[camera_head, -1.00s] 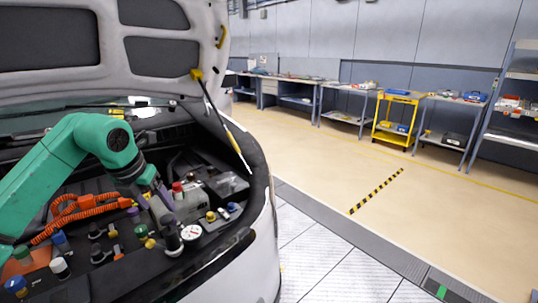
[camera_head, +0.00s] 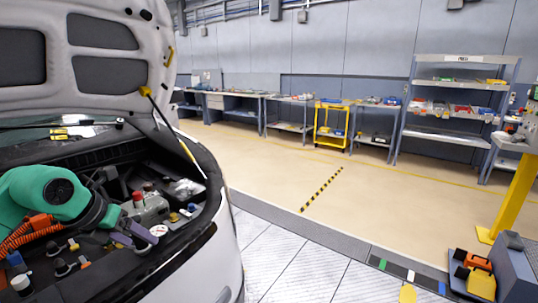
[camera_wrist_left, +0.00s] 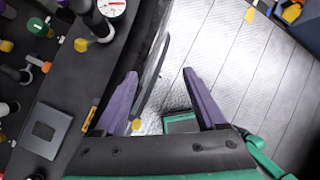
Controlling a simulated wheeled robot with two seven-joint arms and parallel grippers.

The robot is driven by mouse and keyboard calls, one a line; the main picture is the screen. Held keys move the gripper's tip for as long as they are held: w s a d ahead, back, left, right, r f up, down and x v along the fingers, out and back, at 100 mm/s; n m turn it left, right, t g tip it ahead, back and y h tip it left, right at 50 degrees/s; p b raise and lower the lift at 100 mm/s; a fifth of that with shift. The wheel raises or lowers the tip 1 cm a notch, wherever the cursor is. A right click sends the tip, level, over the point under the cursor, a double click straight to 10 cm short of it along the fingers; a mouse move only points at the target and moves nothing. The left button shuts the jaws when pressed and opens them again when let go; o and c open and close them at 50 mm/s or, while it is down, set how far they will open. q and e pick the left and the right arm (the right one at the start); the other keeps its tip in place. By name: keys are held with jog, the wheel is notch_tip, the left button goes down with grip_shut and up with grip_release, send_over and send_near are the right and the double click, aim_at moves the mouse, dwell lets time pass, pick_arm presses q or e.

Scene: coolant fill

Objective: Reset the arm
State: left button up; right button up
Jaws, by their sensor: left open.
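My left arm is green and reaches over the open engine bay of a white car (camera_head: 225,255). My left gripper (camera_head: 146,236) has purple fingers and is near the bay's front edge, beside a round white gauge (camera_head: 158,230). In the left wrist view the gripper's (camera_wrist_left: 160,75) two fingers stand wide apart with nothing held between them. Below them are the car's edge and the tiled floor. The gauge also shows at the top of the left wrist view (camera_wrist_left: 111,8). My right gripper is not in view.
The raised hood (camera_head: 110,75) and its yellow-ended prop (camera_head: 172,130) stand above the bay. Several caps and orange hoses (camera_head: 30,232) crowd the bay. A yellow cart (camera_head: 331,127) and a shelf rack (camera_head: 450,136) stand far back.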

pick_arm(q)
jog(key=d+r+m+t+h, duration=0.2)
jog(key=d+h, duration=0.6)
jog(key=d, duration=0.9)
jog(key=d+r+n+t+h, duration=0.5)
jog(key=d+r+n, duration=0.1)
jog(key=r, duration=0.1)
jog(key=w+a+f+n+t+y, duration=0.2)
jog(key=a+n+t+y, duration=0.65)
jog(key=n, duration=0.75)
jog(key=s+a+f+n+g+y, duration=0.2)
jog(key=a+f+n+g+y, duration=0.55)
jog(key=f, duration=0.65)
jog(key=s+f+n+g+h, duration=0.1)
jog(key=s+f+n+g, duration=0.75)
jog(key=s+f, duration=1.25)
notch_tip(320, 180, down, 23)
jog(key=s+m+g, duration=0.2)
jog(key=s+g, duration=0.1)
jog(key=s+a+f+g, duration=0.1)
jog(key=s+a+f, duration=0.2)
jog(key=s+f, duration=1)
jog(key=s, duration=0.2)
jog(key=shift+s+f, duration=0.4)
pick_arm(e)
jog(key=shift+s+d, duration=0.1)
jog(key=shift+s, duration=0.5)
